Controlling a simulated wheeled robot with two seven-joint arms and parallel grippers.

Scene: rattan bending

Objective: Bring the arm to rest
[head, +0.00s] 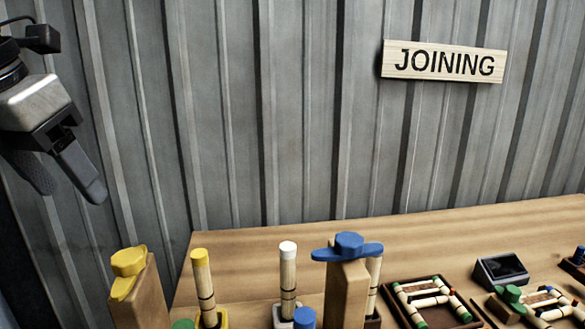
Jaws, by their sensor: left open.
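My left gripper (66,178) is at the upper left of the head view, raised in front of the grey corrugated wall. Its two dark fingers point down and stand apart with nothing between them. It is well clear of the wooden bench (240,248) and the things on it. My right gripper is not in view.
On the bench stand a wooden post with a yellow knob (128,262), a yellow-tipped rod (203,280), a white-tipped rod (288,272) and a post with a blue knob (348,245). A dark tray (390,287) of rods and a small screen device (500,269) are at right. A JOINING sign (443,62) hangs above.

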